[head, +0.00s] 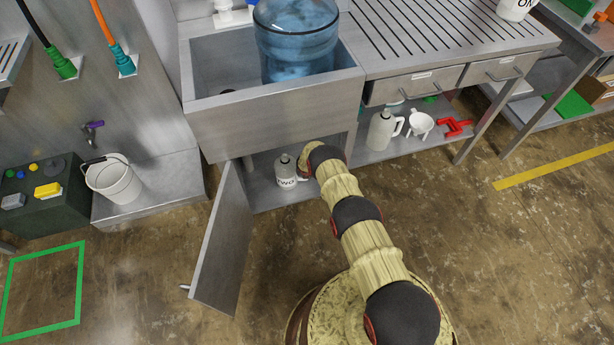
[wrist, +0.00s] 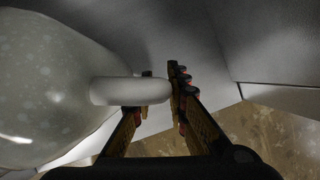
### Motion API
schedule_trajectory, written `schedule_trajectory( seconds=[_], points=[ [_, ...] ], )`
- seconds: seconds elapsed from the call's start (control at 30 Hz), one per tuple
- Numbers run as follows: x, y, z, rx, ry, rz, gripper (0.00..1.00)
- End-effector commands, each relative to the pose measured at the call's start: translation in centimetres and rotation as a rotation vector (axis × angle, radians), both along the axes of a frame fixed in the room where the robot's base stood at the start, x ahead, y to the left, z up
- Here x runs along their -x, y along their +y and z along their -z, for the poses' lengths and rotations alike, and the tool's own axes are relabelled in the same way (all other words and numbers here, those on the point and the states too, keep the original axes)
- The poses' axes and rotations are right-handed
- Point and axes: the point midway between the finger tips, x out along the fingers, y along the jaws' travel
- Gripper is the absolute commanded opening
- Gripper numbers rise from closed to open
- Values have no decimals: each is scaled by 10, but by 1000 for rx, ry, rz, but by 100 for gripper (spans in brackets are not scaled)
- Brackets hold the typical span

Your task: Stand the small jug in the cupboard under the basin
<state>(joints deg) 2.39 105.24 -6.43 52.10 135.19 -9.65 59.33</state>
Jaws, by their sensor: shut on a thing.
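A white jug (head: 287,172) marked "TWO" is upright inside the open cupboard (head: 268,201) under the basin (head: 270,103). I cannot tell if its base touches the cupboard floor. My gripper (wrist: 159,82) is shut on the jug's handle (wrist: 118,91). In the wrist view the jug's pale speckled body (wrist: 45,90) fills the left side, with the handle reaching between the fingers. In the head view my arm reaches into the cupboard from the right and partly hides the handle side. The cupboard door (head: 222,245) stands open to the left.
A big blue water bottle (head: 296,45) stands in the basin. Right of the cupboard, a low shelf holds a white jug (head: 381,131), a white pitcher (head: 420,125) and a red clamp-like thing (head: 455,127). A white bucket (head: 115,181) stands at left. The front floor is clear.

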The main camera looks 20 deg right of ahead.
Motion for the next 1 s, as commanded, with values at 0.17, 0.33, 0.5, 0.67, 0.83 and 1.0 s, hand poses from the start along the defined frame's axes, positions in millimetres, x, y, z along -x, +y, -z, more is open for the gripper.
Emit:
schedule_trajectory(
  seconds=[0.17, 0.33, 0.5, 0.67, 0.83, 1.0],
  points=[
    [1, 0, 0, 0, 1, 0, 0],
    [2, 0, 3, 0, 2, 0, 16],
    [2, 0, 3, 0, 2, 0, 25],
    [1, 0, 3, 0, 2, 0, 34],
    [1, 0, 3, 0, 2, 0, 34],
    [1, 0, -1, 1, 1, 0, 34]
  ],
)
